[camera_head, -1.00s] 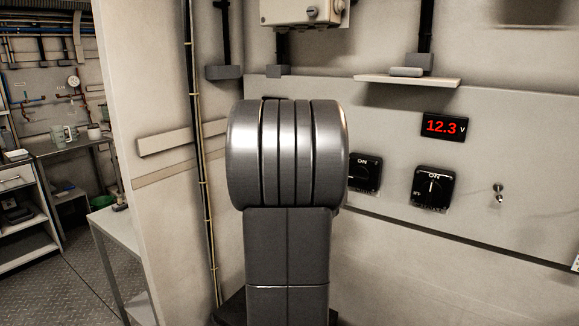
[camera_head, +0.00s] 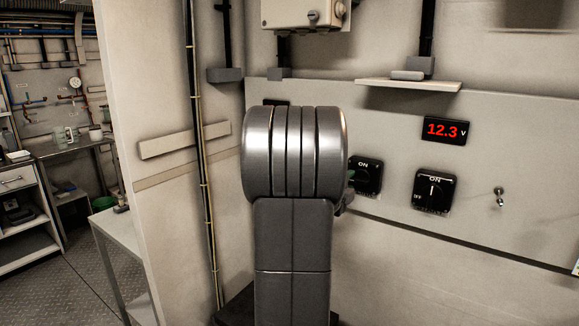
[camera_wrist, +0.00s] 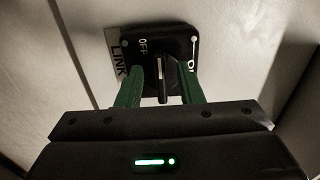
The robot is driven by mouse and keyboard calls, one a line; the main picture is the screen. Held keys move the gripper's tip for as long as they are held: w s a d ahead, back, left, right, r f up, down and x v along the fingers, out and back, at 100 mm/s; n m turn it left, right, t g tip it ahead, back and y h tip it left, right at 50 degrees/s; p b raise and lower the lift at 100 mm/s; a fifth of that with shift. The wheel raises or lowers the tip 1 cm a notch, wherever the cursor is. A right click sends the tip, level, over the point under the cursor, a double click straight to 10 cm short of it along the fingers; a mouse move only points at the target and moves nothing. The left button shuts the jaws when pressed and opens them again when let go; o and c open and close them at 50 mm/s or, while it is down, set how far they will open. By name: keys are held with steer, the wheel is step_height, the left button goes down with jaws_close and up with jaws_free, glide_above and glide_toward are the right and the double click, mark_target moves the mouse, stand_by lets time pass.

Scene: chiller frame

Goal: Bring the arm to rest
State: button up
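My gripper (camera_wrist: 160,92) is open in the wrist view, with its two green fingers on either side of the handle of a black rotary switch (camera_wrist: 180,45). Small gaps show between the fingers and the handle. The switch plate reads OFF at upper left and ON at right, and a LINK label (camera_wrist: 118,62) lies beside it. In the head view my grey arm stands in the middle and hides most of the gripper. A bit of green finger (camera_head: 350,176) shows at the arm's right edge, near the left visible switch (camera_head: 368,177).
A second rotary switch (camera_head: 436,190) marked ON sits to the right on the panel, below a red 12.3 V display (camera_head: 444,130). A small shelf (camera_head: 408,85) juts out above. A toggle (camera_head: 499,197) is farther right. A bench (camera_head: 112,230) stands at left.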

steer(key=b+v, duration=0.2)
steer(key=v, duration=1.1)
steer(key=p+x, duration=0.2)
steer(key=x, duration=1.2)
steer(key=shift+w+d+p, duration=0.1)
steer(key=shift+w+p, duration=0.05)
steer(key=shift+p, duration=0.15)
steer(key=shift+m+b, duration=0.3)
steer(key=shift+m, duration=0.2)
steer(key=shift+r+m, duration=0.25)
steer(key=shift+m, duration=0.65)
steer(key=shift+r+m+b, duration=0.15)
steer(key=shift+m+b, duration=0.2)
steer(key=shift+m, duration=0.95)
